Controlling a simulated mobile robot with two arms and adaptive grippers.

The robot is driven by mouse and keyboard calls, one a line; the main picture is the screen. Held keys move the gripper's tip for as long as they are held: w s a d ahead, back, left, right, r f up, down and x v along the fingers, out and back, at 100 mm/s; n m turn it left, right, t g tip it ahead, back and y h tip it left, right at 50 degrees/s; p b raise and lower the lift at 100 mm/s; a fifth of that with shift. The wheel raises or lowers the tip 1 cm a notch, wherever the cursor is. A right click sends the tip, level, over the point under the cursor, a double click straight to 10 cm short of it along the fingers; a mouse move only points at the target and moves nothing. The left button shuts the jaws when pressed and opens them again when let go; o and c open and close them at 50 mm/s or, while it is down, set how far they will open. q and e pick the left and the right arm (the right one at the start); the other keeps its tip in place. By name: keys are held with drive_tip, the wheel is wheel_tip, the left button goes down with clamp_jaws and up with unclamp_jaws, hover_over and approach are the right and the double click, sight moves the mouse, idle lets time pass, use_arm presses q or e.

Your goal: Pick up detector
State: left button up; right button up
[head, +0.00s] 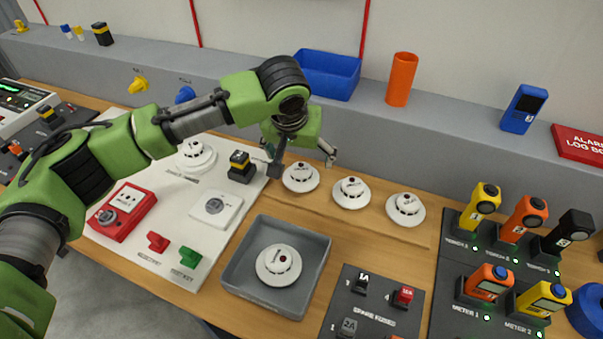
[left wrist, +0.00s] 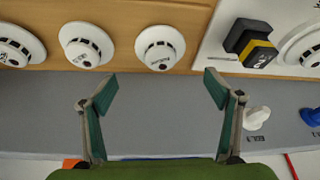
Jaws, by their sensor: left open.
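Three round white detectors stand in a row on the wooden bench: the left one (head: 301,177), the middle one (head: 351,192) and the right one (head: 405,209). Another detector (head: 278,265) lies in a grey tray (head: 234,275). One more (head: 196,155) is mounted on the white board. My left gripper (head: 302,160) is open and empty, just behind and above the left detector of the row. In the left wrist view, that detector (left wrist: 160,47) lies beyond the gap between the spread fingertips (left wrist: 160,80), not between them. My right gripper is out of view.
A grey ledge runs behind the bench, with a blue bin (head: 327,75) and an orange cup (head: 401,80). A black and yellow block (head: 241,167) stands left of the gripper. Torches (head: 480,207) and meters (head: 487,284) fill the right. A fuse board (head: 383,298) is in front.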

sight(301, 169)
use_arm(q)
drive_tip(key=x, duration=0.2)
drive_tip(key=shift+w+f, duration=0.15)
drive_tip(key=shift+f, duration=0.1)
drive_tip(key=shift+w+f, duration=0.15)
drive_tip(key=shift+f, duration=0.35)
drive_tip(key=p+x, duration=0.1)
drive_tip(key=x, duration=0.3)
drive_tip(key=shift+f+p, duration=0.35)
drive_tip(key=shift+f, duration=0.05)
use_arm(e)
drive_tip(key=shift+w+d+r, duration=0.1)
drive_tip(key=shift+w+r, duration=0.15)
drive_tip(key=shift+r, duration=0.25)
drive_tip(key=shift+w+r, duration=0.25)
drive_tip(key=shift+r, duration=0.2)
use_arm(q)
drive_tip(key=c, duration=1.2)
